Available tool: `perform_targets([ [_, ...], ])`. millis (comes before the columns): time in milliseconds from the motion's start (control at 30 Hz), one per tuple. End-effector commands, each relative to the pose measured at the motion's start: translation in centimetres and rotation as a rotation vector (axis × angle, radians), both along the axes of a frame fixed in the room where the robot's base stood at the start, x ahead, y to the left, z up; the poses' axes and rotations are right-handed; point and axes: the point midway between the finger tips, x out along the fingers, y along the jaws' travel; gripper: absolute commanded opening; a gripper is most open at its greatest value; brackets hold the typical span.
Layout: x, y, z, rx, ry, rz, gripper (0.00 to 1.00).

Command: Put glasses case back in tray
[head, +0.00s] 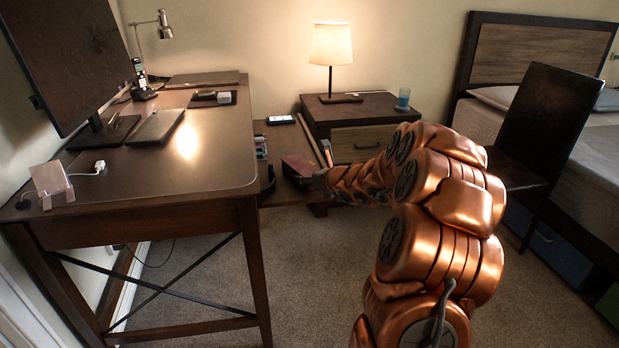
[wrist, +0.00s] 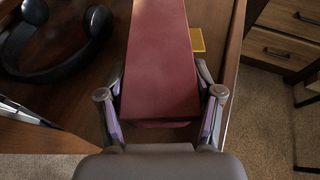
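The glasses case, a long maroon box (wrist: 160,60), lies between the two fingers of my gripper (wrist: 160,88) in the wrist view. The fingers flank its near end and appear to touch both sides. In the head view the case (head: 298,164) shows as a small maroon shape over the low wooden surface beside the desk, at the end of my arm. My gripper (head: 322,172) is small and partly hidden there. I cannot tell whether the case rests on the surface or is slightly above it. A dark, flat tray-like piece (head: 228,98) with small items is on the desk.
Black headphones (wrist: 65,70) lie left of the case, and a yellow note (wrist: 197,40) is on its right. A phone (head: 280,120) lies at the back of the low surface. The nightstand (head: 372,108) with a lamp (head: 330,45) and the desk (head: 200,160) flank it.

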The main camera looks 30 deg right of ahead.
Motion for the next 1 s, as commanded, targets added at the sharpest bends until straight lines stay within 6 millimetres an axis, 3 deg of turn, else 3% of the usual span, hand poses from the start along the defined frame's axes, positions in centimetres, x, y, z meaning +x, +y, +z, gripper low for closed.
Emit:
perform_targets([
  [200,0.0,0.0,0.0,-0.001,0.0,0.0,0.9],
  [633,0.0,0.0,0.4,-0.002,0.002,0.001,0.9],
  [1000,-4.7,0.1,2.5,0.002,-0.003,-0.001,0.9],
])
